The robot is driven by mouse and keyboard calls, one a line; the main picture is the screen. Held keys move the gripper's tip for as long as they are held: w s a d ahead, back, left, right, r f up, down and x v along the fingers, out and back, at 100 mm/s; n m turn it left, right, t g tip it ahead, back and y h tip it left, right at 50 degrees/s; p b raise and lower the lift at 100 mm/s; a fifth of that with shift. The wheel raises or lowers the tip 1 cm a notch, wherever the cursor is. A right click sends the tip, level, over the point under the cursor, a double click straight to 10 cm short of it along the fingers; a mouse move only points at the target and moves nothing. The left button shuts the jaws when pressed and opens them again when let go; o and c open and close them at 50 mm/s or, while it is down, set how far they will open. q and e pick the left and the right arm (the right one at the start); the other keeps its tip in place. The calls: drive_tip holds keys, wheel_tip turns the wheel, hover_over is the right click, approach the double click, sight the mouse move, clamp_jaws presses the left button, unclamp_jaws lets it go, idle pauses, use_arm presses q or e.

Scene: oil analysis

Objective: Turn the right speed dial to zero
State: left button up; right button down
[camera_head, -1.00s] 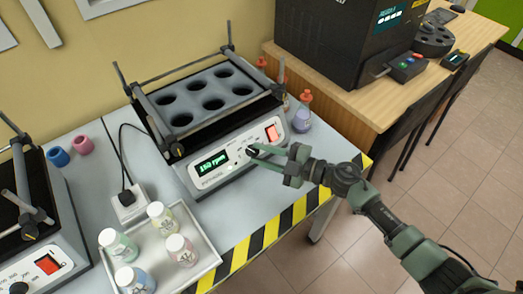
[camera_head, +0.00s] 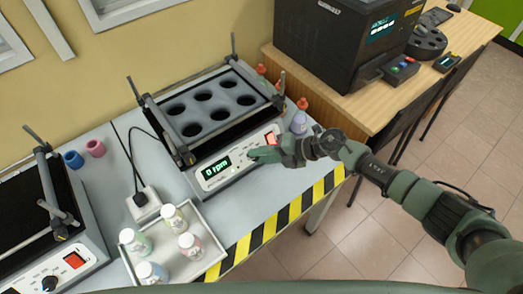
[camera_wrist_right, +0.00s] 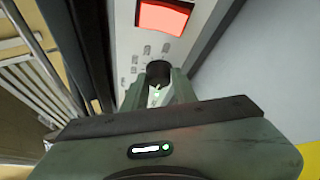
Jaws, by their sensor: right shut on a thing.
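The right shaker (camera_head: 200,155) has a tray with several round holes and a white front panel. Its green display (camera_head: 216,167) reads 0 rpm. My right gripper (camera_head: 254,154) is at the panel, between the display and the red switch (camera_head: 271,139), and mostly covers the speed dial there. In the right wrist view the black speed dial (camera_wrist_right: 158,68) sits between the two fingertips of the right gripper (camera_wrist_right: 157,82), which is shut on it. The red switch (camera_wrist_right: 164,17) shows beyond it. My left gripper is out of view.
A white tray (camera_head: 205,268) with several capped jars stands front left of the shaker. A second shaker (camera_head: 88,248) is at the left. Bottles with red caps (camera_head: 301,104) stand right of the shaker. A striped edge (camera_head: 290,210) borders the table.

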drive_tip(key=shift+r+n+h+p, duration=0.2)
drive_tip(key=shift+n+h+p, duration=0.2)
drive_tip(key=shift+n+p, duration=0.2)
drive_tip(key=shift+f, duration=0.1)
drive_tip(key=c, duration=1.1)
unclamp_jaws()
drive_tip(key=v, duration=0.7)
drive_tip(key=shift+d+r+b, duration=0.25)
drive_tip(key=shift+d+b, duration=0.05)
drive_tip(key=shift+b, duration=0.1)
